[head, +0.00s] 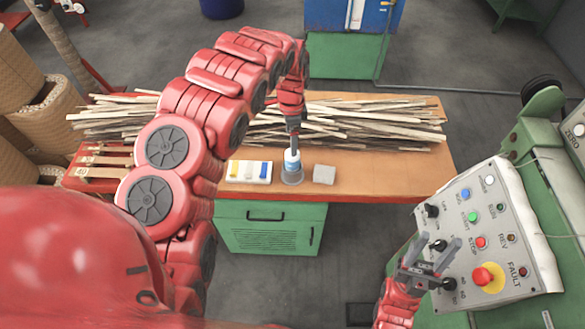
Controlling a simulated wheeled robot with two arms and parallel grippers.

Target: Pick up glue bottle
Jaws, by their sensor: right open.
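The glue bottle (291,161), small and white with a blue band, stands upright on a grey round base (292,177) at the front of the wooden bench. My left arm reaches in from the left and over the bench. My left gripper (293,144) points down at the top of the bottle, close to or around it; I cannot tell whether it touches. Its fingers are too small and hidden to read. My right gripper (437,256) is open and empty, low at the right, in front of the control panel, well away from the bottle.
The bench top (385,178) bears a pile of wooden strips (375,122) behind the bottle. A white tray with yellow and blue pieces (249,172) is left of it, a grey block (324,174) right. A control panel (483,240) stands close by my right gripper.

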